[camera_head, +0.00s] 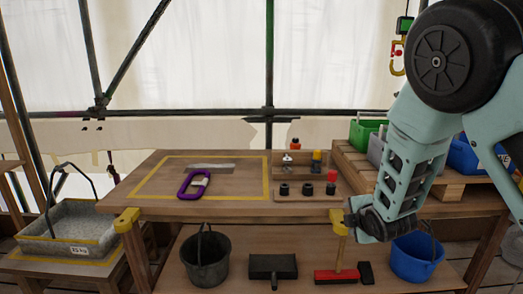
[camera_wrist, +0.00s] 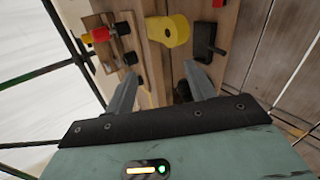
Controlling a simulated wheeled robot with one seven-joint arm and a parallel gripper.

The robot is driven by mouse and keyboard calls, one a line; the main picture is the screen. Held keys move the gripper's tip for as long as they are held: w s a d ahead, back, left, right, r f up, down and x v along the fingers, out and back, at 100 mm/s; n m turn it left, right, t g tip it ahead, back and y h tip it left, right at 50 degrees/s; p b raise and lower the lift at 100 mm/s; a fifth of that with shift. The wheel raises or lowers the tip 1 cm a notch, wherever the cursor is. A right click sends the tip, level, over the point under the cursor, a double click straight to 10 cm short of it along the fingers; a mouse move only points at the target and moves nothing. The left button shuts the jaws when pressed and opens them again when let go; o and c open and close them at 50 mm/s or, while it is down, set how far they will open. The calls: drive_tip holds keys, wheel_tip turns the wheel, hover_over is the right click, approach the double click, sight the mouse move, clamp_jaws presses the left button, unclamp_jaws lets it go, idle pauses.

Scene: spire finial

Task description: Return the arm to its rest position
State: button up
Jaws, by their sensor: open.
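My arm reaches in from the right of the head view, and its lower links hang down in front of the workbench's right front corner. My gripper (camera_head: 352,219) is at the end, close to the yellow corner piece (camera_head: 338,217) of the bench. In the wrist view my gripper (camera_wrist: 160,88) has its two fingers spread apart with nothing held between them. The yellow corner piece (camera_wrist: 167,31) shows beyond the fingertips; I cannot tell whether they touch it. The bench edge runs between the fingers in that view.
The workbench (camera_head: 148,195) carries a purple ring-handled item (camera_head: 193,184) and a rack (camera_head: 306,188) of small parts. A black bucket (camera_head: 206,262), a red brush (camera_head: 336,276) and a blue bucket (camera_head: 416,257) stand below. Crates (camera_head: 367,134) stand right; a grey tray (camera_head: 68,226) stands left.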

drive_tip(key=s+a+r+m+g+y+p, duration=0.1)
drive_tip(key=s+a+r+m+g+p, duration=0.2)
drive_tip(key=s+a, duration=0.5)
drive_tip(key=s+a+r+m+g+y, duration=0.1)
drive_tip(key=s+a+r+m+g, duration=0.4)
drive_tip(key=s, duration=0.7)
drive_tip(key=s+d+r+m+g+p, duration=0.1)
drive_tip(key=s+r, duration=0.2)
drive_tip(key=s, duration=0.6)
drive_tip(key=s+d+r+m+g+h+p, duration=0.1)
drive_tip(key=s+r+m, duration=0.1)
drive_tip(key=s, duration=0.7)
drive_tip(key=shift+s+r+m+g, duration=0.2)
drive_tip(key=shift+r+m+g, duration=0.15)
drive_tip(key=shift+r, duration=0.55)
